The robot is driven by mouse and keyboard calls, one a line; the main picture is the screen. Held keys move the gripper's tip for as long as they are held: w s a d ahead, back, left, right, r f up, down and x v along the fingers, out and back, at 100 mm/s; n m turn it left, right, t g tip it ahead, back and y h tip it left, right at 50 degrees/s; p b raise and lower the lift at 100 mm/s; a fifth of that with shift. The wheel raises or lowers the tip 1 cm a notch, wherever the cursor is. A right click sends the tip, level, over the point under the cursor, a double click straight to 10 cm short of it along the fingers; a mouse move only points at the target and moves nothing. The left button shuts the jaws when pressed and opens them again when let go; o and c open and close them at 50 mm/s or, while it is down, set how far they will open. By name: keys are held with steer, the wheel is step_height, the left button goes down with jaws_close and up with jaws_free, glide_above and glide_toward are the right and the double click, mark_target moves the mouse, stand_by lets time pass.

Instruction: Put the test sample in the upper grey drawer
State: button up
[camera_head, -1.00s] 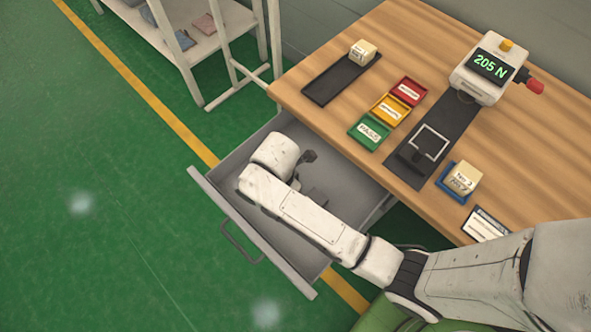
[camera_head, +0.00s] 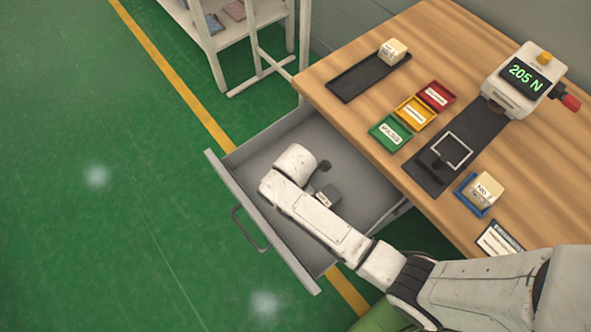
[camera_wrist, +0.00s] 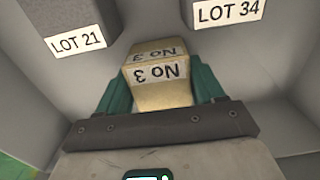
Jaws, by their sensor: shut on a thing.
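The test sample (camera_wrist: 160,95) is a yellowish foam block labelled "No 3", upside down in the wrist view. My gripper (camera_wrist: 162,88) is shut on it, with a teal finger on each side. It is inside the open grey drawer (camera_head: 233,178), which is pulled out from under the wooden table. In the head view my arm's end covers the gripper and sample. I cannot tell if the sample touches the drawer floor. Two dark grey blocks, LOT 21 (camera_wrist: 70,20) and LOT 34 (camera_wrist: 228,12), sit in the drawer just beyond the sample.
The table (camera_head: 440,40) edge is close to the drawer's right. On it are red, yellow and green trays (camera_head: 393,133), a gauge (camera_head: 520,80) reading 205 N, a foam block (camera_head: 393,50) at the back and another (camera_head: 486,190) on a blue tray. Open floor lies left.

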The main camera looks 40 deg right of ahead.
steer(key=o, duration=1.1)
steer(key=shift+f, duration=0.1)
step_height(320, 180, up, 12)
steer(key=shift+r+p, duration=0.2)
steer(key=shift+p, duration=0.45)
steer(key=shift+s+d+r+m+t, duration=0.15)
steer(key=shift+s+d+r+m, duration=0.85)
steer(key=shift+s+m, duration=1.8)
steer(key=shift+s+d+r+m+t, duration=0.3)
steer(key=shift+s+d+m, duration=1.6)
steer(key=shift+m, duration=1.5)
steer(key=shift+s+d+r+m+t, duration=0.1)
steer(key=shift+s+d+r+m, duration=0.8)
steer(key=shift+s+m, duration=2.05)
steer(key=shift+w+d+f, duration=0.1)
steer(key=shift+w+f, duration=0.05)
steer(key=shift+f, duration=0.05)
